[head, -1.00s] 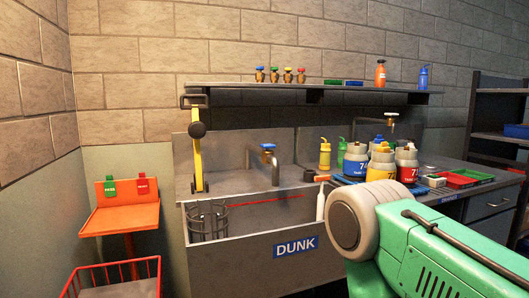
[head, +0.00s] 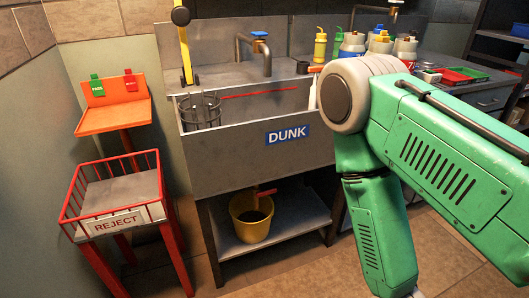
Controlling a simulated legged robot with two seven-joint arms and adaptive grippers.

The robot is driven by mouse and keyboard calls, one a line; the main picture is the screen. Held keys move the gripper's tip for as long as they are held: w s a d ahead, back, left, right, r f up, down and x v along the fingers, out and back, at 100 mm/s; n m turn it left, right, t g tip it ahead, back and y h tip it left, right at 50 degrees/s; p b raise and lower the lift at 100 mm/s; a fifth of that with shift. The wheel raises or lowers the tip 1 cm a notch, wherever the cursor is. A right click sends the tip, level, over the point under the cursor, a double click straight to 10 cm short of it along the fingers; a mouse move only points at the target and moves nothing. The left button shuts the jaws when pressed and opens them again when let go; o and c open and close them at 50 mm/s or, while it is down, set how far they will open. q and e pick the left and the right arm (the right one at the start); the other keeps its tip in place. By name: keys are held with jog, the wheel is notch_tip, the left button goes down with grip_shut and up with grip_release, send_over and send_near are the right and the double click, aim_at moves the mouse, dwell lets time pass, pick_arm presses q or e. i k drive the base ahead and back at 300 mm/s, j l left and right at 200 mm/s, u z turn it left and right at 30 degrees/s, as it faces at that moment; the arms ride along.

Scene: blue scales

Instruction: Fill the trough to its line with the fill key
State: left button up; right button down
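The trough (head: 230,148) is a grey basin labelled DUNK in the middle of the head view. A red line (head: 258,92) runs along its inside back wall. A tap (head: 250,55) with a blue handle stands behind it; I cannot tell whether this handle is the fill key. A round wire cage (head: 200,110) sits in the trough's left end. No water surface can be made out. My green right arm fills the right side of the picture, its lower part pointing down. Neither gripper is in view.
A yellow bucket (head: 250,221) stands on the shelf under the trough, below a red-handled valve (head: 264,192). A red REJECT basket (head: 115,222) and an orange stand (head: 112,116) are at left. Several canisters (head: 380,43) crowd the bench at right. Floor shows in front.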

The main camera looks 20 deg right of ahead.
aim_at(259, 34)
jog(key=i+l, duration=0.1)
jog(key=l, duration=0.45)
jog(key=i+l, duration=0.1)
jog(key=l, duration=0.5)
jog(key=i+l, duration=0.1)
jog(key=l, duration=1.05)
jog(key=i+l, duration=0.15)
jog(key=l, duration=0.4)
jog(key=i+l, duration=0.1)
jog(key=l, duration=0.5)
jog(key=u, duration=1.7)
